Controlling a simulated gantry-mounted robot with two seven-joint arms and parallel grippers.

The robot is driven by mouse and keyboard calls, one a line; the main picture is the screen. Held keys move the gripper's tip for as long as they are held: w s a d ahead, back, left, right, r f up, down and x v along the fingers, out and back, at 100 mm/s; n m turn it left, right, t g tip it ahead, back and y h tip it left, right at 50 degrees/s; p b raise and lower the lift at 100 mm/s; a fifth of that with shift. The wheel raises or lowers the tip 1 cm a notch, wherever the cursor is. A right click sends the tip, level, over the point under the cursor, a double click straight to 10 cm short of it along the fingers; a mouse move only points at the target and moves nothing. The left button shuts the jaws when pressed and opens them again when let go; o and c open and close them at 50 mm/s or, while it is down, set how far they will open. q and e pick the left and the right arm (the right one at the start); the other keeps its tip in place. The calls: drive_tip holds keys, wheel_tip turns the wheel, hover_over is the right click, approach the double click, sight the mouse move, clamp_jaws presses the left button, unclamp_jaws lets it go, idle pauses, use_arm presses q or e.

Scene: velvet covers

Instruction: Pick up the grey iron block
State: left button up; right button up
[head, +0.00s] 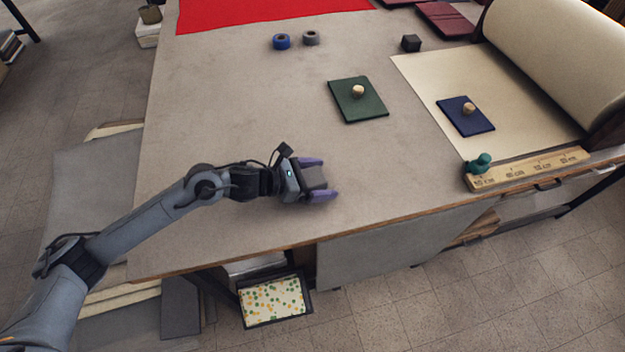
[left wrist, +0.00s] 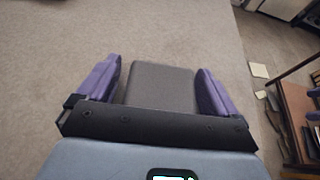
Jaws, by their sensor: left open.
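A grey block (head: 315,178) is between the two purple fingers of my left gripper (head: 318,179), over the front part of the table. In the left wrist view the block (left wrist: 161,84) shows as a flat grey top between the fingers (left wrist: 160,88), with a narrow gap at the left finger. The gripper is open around it; I cannot tell whether the right finger touches it. The block's near end is hidden behind the gripper body. My right gripper is not in view.
A dark cube (head: 411,43), a blue ring (head: 281,41) and a grey ring (head: 311,38) lie at the back. A green knobbed cover (head: 371,108) and a blue one (head: 480,121) lie to the right, near a wooden ruler (head: 530,169). The table's front edge is close; its left part is clear.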

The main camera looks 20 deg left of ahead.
use_arm(q)
clamp_jaws()
drive_tip(key=shift+r, duration=0.15)
idle(0.4)
drive_tip(key=shift+r, duration=0.1)
